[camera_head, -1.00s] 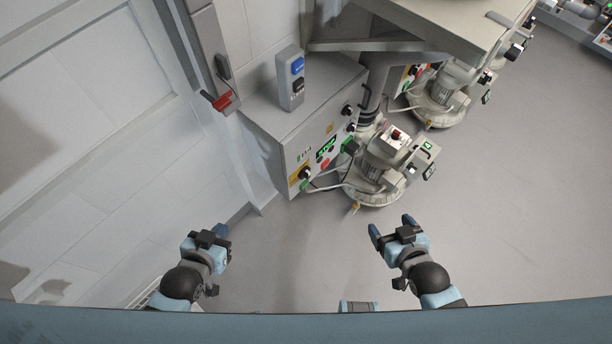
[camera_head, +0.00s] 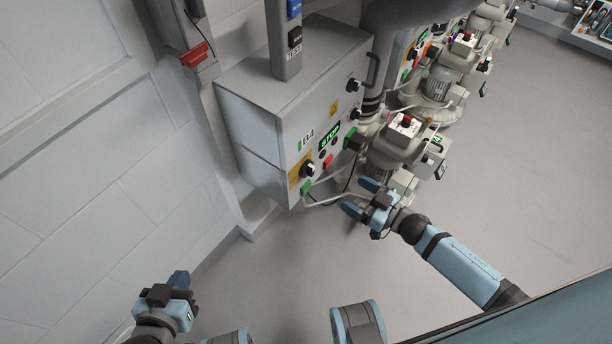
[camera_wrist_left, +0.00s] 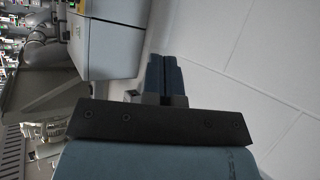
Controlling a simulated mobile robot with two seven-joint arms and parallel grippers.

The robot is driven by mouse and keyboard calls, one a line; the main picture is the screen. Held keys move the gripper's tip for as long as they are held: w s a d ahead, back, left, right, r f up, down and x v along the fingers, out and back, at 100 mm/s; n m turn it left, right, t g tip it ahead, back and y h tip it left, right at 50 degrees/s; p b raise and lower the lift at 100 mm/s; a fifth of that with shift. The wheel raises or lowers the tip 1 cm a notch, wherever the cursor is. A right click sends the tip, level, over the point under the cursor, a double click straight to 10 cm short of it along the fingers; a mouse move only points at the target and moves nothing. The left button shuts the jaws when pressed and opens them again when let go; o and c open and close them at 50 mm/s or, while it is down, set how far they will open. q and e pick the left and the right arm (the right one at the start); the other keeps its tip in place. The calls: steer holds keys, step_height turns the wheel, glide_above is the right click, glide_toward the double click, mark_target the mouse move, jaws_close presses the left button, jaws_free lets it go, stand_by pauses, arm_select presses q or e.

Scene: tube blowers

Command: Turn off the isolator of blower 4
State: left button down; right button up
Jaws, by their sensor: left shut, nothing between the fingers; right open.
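The blower 4 control box (camera_head: 262,118) is a grey cabinet labelled B4, standing by the wall in the head view. On its front, a black rotary knob on a yellow plate (camera_head: 308,170) looks like the isolator; the exact angle of its handle is hard to read. My right gripper (camera_head: 360,197) is open and empty, to the right of and below that knob, apart from it. My left gripper (camera_head: 180,280) is shut and empty, low at the left, away from the box. Its closed fingers also show in the left wrist view (camera_wrist_left: 163,76).
A green lit STOP display (camera_head: 329,136), a red button (camera_head: 328,161) and a green button (camera_head: 306,187) sit near the knob. A blower motor (camera_head: 392,143) stands close on the right. A red lever (camera_head: 194,54) is on the wall post. Open floor (camera_head: 500,180) lies right.

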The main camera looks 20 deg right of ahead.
mark_target(314, 169)
steer(key=b+x, duration=0.2)
steer(key=x, duration=1)
arm_select(q)
steer(key=shift+d, duration=0.2)
arm_select(e)
steer(key=shift+w+a+r, duration=0.1)
steer(key=shift+w+a, duration=0.35)
steer(key=shift+w, duration=0.05)
steer(key=c, duration=0.9)
